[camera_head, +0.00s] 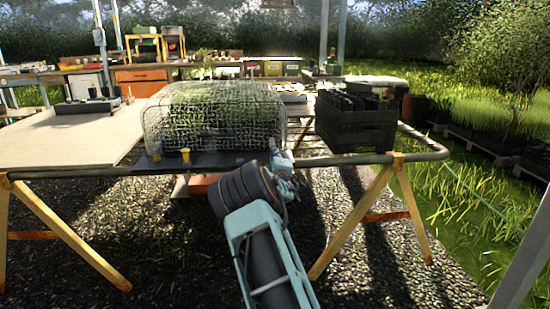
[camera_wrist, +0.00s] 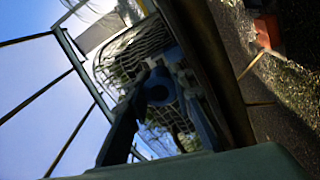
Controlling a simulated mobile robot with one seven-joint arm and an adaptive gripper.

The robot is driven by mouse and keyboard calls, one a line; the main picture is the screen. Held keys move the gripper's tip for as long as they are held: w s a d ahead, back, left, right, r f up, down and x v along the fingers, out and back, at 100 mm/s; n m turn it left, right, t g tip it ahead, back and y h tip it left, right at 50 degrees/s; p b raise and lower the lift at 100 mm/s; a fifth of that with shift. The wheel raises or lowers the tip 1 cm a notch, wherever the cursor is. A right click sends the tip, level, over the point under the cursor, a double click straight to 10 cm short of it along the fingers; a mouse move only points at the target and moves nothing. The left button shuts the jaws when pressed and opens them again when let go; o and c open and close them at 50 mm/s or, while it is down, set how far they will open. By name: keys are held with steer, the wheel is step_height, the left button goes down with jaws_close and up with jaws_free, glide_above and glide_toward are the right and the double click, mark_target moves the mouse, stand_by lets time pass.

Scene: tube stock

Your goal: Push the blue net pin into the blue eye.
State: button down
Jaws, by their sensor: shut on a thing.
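My gripper (camera_head: 282,165) is at the front edge of the table, by the right front corner of the net cover (camera_head: 213,112). In the wrist view its two dark fingers (camera_wrist: 161,92) close around a round blue thing, which I take as the blue net pin (camera_wrist: 159,86). The pin is too small to make out clearly in the head view. More blue shows just past it in the wrist view, in front of the net; I cannot tell whether this is the blue eye. Whether the pin touches or enters the eye is not visible.
Two yellow pieces (camera_head: 185,155) sit along the net's front edge, to the left. A black crate (camera_head: 355,122) stands to the right of my gripper. The table's metal rail (camera_head: 90,172) runs along the front. The board (camera_head: 60,140) at left has bare room.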

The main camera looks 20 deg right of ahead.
steer(key=shift+x, duration=1.75)
steer(key=c, duration=1.7)
jaws_free()
steer(key=shift+o, duration=0.5)
steer(key=shift+o, duration=0.7)
steer(key=shift+a+f, duration=0.15)
steer(key=shift+f, duration=0.25)
steer(key=shift+c, duration=0.3)
steer(key=shift+o, duration=0.6)
steer(key=shift+s+a, duration=0.15)
steer(key=shift+s, duration=0.35)
steer(key=o, duration=0.7)
steer(key=shift+s, duration=0.45)
steer(key=shift+s+r, duration=0.15)
steer(key=shift+r, duration=0.1)
